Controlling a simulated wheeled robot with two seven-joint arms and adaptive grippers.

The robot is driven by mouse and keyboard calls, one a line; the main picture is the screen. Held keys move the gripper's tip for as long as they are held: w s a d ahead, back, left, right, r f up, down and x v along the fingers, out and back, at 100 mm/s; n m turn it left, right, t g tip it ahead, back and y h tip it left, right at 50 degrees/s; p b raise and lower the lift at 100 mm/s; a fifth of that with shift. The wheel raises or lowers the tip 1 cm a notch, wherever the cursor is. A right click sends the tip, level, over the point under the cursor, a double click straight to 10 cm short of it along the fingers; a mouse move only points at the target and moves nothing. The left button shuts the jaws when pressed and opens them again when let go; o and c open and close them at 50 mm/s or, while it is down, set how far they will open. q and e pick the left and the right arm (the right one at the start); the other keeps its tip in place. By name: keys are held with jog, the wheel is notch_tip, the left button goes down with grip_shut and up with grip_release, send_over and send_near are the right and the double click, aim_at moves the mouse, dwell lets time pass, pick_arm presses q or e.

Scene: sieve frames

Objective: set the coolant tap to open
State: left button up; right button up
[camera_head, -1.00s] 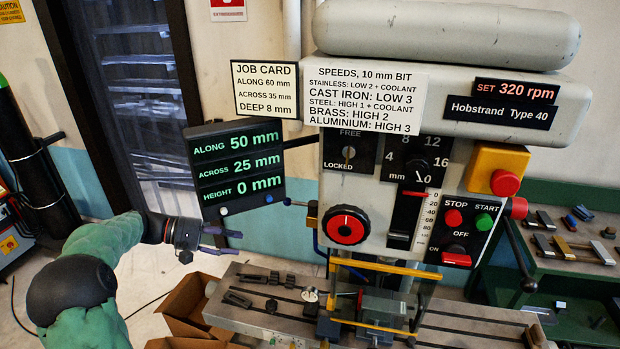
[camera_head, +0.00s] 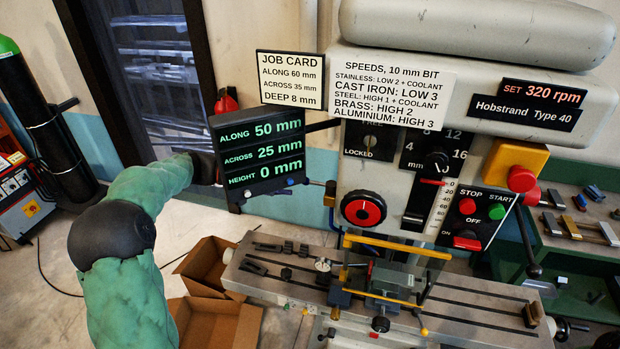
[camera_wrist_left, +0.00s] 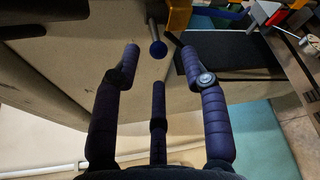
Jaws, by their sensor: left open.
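I see no contact. In the head view my left arm (camera_head: 135,205) reaches up behind the readout, which hides its gripper. A small fitting (camera_head: 330,188) shows at the left side of the drill housing; its lever position is unclear. My right gripper is not in view.
The readout display (camera_head: 258,150) stands close to my left arm. The drill press (camera_head: 480,80) fills the right, above its slotted table (camera_head: 470,305). Open cardboard boxes (camera_head: 215,320) lie below. A dark panel (camera_wrist_left: 230,60) sits right of the fingers in the wrist view.

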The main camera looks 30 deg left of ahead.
aim_at(310, 182)
pick_arm(q)
jog(key=p+x, duration=0.1)
jog(key=x, duration=0.5)
jog(key=shift+w+d+r, duration=0.1)
jog(key=shift+w+d, duration=0.1)
jog(key=shift+d, duration=0.15)
